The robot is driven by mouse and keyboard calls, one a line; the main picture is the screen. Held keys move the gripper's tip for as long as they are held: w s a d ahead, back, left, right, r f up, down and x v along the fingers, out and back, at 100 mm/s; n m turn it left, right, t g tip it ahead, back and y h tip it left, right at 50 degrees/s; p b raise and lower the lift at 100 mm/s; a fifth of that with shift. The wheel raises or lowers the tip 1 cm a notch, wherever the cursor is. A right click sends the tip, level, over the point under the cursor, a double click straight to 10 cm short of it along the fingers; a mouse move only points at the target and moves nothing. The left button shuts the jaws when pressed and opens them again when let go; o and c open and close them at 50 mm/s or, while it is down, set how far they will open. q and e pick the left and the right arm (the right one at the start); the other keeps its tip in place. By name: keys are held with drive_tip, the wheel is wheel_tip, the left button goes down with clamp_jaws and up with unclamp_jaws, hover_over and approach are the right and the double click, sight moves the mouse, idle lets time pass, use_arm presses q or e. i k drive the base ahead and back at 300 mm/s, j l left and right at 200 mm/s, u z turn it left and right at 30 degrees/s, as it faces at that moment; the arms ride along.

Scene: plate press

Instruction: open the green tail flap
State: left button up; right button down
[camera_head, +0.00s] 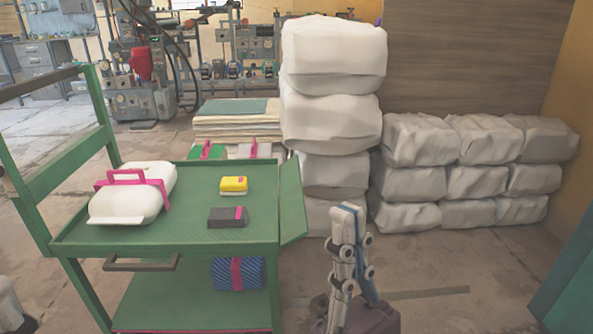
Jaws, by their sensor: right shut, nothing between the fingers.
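The green tail flap (293,205) is a narrow panel along the right end of the green cart's top tray (130,240). It stands out from the tray edge at a slant; its exact angle is hard to tell. My right gripper (347,210) is to the right of the flap, with its fingers pointing up. It is shut and empty, and a gap shows between it and the flap.
A white case with a pink band (128,205), a yellow box (233,185) and a dark grey box (228,217) sit on the tray. A blue bundle (236,273) is on the lower shelf. White sacks (333,60) stand stacked behind the flap. Floor is open at right (460,265).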

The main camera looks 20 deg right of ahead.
sight(294, 220)
drive_tip(key=i+l+u, duration=0.1)
drive_tip(key=l, duration=0.2)
drive_tip(key=i+l+u, duration=0.25)
drive_tip(key=l, duration=0.4)
drive_tip(key=i+l+u, duration=0.15)
drive_tip(key=l, duration=0.2)
